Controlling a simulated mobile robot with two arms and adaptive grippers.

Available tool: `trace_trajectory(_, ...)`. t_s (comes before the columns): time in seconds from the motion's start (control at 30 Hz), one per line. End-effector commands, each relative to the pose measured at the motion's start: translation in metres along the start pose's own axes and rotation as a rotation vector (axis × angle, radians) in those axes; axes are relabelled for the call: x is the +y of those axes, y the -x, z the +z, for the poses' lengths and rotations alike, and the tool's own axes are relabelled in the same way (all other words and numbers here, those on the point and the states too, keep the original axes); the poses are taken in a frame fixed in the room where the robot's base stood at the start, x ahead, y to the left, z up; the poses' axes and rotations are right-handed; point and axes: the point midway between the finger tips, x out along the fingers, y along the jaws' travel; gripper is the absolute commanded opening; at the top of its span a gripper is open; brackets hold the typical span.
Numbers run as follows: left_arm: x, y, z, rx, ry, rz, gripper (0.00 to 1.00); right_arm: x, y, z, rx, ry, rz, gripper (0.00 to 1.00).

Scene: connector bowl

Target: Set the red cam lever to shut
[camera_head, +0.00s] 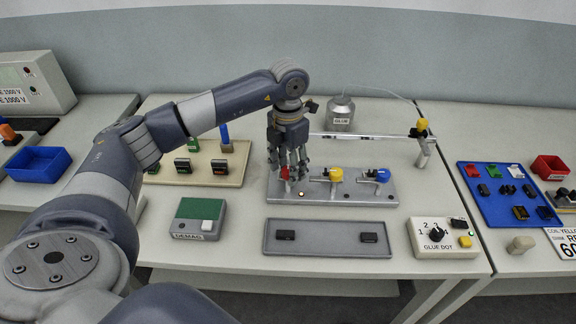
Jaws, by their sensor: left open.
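The red cam lever (285,173) is the leftmost of three levers on a grey fixture plate (345,196) in the middle of the table. Only a small part of it shows, because the gripper covers much of it. My left gripper (288,174) points down directly over the red lever, with its fingers open around or just beside it. I cannot tell whether the fingers touch it. The lever's exact angle is hidden. My right gripper is not in view.
A yellow lever (336,174) and a blue lever (382,175) stand to the right on the same plate. A glue pot (340,112) stands behind.

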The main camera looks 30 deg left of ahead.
Motion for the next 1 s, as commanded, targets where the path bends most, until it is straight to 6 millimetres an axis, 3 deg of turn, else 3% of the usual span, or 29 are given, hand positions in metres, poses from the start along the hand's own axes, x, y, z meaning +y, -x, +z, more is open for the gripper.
trace_trajectory(0.6, 0.0, 0.108, 0.001, -0.005, 0.0, 0.0, 0.48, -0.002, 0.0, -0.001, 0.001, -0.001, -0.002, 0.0)
trace_trajectory(1.0, 0.0, 0.119, 0.0, -0.002, 0.0, 0.0, 0.48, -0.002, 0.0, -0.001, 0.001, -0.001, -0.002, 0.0)
